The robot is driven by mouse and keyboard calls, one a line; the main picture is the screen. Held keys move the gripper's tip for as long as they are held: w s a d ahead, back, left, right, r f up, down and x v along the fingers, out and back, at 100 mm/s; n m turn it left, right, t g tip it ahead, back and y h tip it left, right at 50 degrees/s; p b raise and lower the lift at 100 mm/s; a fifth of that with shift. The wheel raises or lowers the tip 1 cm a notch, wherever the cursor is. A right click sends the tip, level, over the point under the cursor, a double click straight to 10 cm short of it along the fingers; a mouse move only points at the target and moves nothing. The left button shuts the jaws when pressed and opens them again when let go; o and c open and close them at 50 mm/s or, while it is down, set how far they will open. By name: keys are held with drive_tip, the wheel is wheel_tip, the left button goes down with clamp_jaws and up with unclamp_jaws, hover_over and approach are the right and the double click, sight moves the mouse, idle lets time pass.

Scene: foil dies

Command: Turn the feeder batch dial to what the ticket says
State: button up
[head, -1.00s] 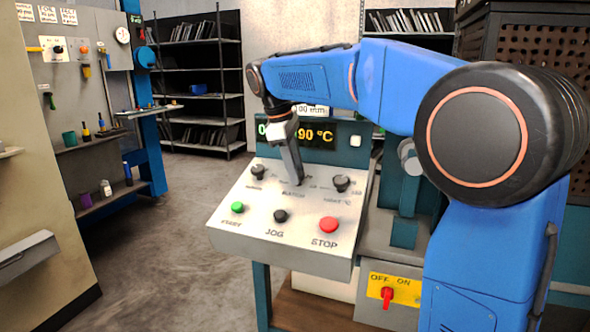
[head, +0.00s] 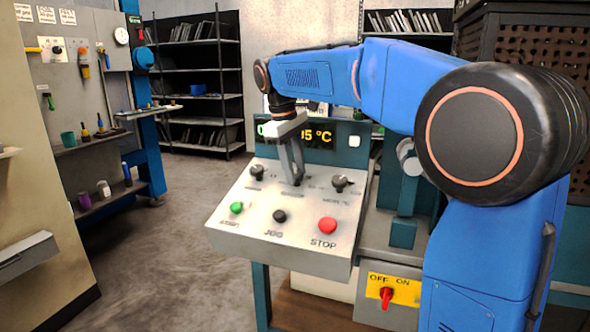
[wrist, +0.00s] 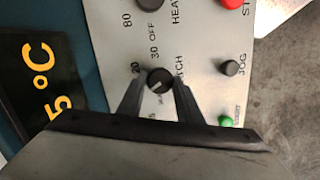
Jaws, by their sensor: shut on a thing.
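My gripper (head: 293,180) points down at the middle of the sloped control panel (head: 232,208). In the wrist view its two fingers (wrist: 157,76) stand on either side of the batch dial (wrist: 159,79), shut on it. The dial is a small dark knob with a light mark. The numbers 20 and 30 show near it, and its label is partly covered. In the head view the fingers hide most of this dial. I cannot make out a readable ticket.
The heater dial (head: 342,181) is to the right and another dark knob (head: 257,172) to the left. Green (head: 236,208), black JOG (head: 280,216) and red STOP (head: 327,224) buttons line the front. The display (head: 318,136), partly covered, ends in 5 °C.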

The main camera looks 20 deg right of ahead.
drive_tip(key=o, duration=1)
drive_tip(key=shift+a, duration=0.1)
drive_tip(key=a+r, duration=0.1)
drive_tip(key=r, duration=0.4)
drive_tip(key=a+r, duration=0.1)
drive_tip(key=r, duration=0.5)
drive_tip(key=a+r, duration=0.1)
drive_tip(key=r, duration=0.5)
drive_tip(key=shift+s+a, duration=0.15)
drive_tip(key=shift+s, duration=0.2)
